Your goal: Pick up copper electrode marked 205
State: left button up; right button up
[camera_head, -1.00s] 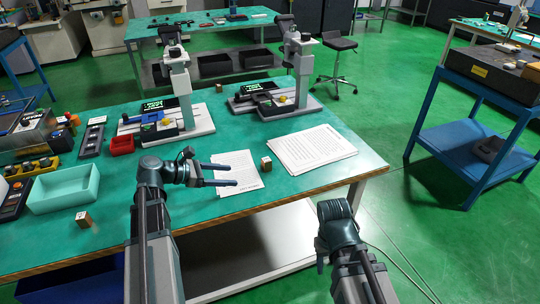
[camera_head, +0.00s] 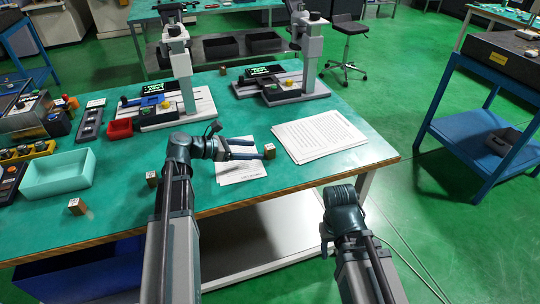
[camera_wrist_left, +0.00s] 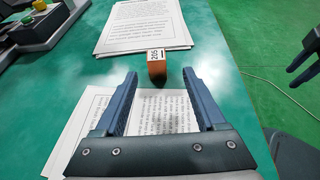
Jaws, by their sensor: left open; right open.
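The copper electrode marked 205 (camera_wrist_left: 156,68) is a small orange-brown block with a white label on top. In the left wrist view it stands on the green bench just beyond my left fingertips. In the head view the electrode (camera_head: 269,152) is at the tips of my left gripper (camera_head: 257,149). My left gripper, also in the left wrist view (camera_wrist_left: 159,76), is open, with nothing between its fingers. My right gripper (camera_head: 326,246) is open, low in front of the bench edge, far from the electrode; its fingers are hard to make out in the head view.
Two other small blocks (camera_head: 152,179) (camera_head: 77,206) and a turquoise tray (camera_head: 58,178) are left. Two fixture stands (camera_head: 183,100) (camera_head: 300,80) are behind.

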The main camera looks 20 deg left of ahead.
aim_at(267, 147)
pick_arm(q)
jog(key=shift+w+r+b+x, duration=0.1)
jog(key=shift+b+x, duration=0.15)
jog(key=shift+x, duration=0.75)
jog(key=shift+w+r+b+x, duration=0.15)
jog(key=shift+b+x, duration=0.05)
jog(key=shift+x, duration=0.75)
jog(key=shift+w+r+b+x, duration=0.1)
jog(key=shift+b+x, duration=0.15)
jog(key=shift+x, duration=0.75)
jog(key=shift+a, duration=0.1)
grip_shut()
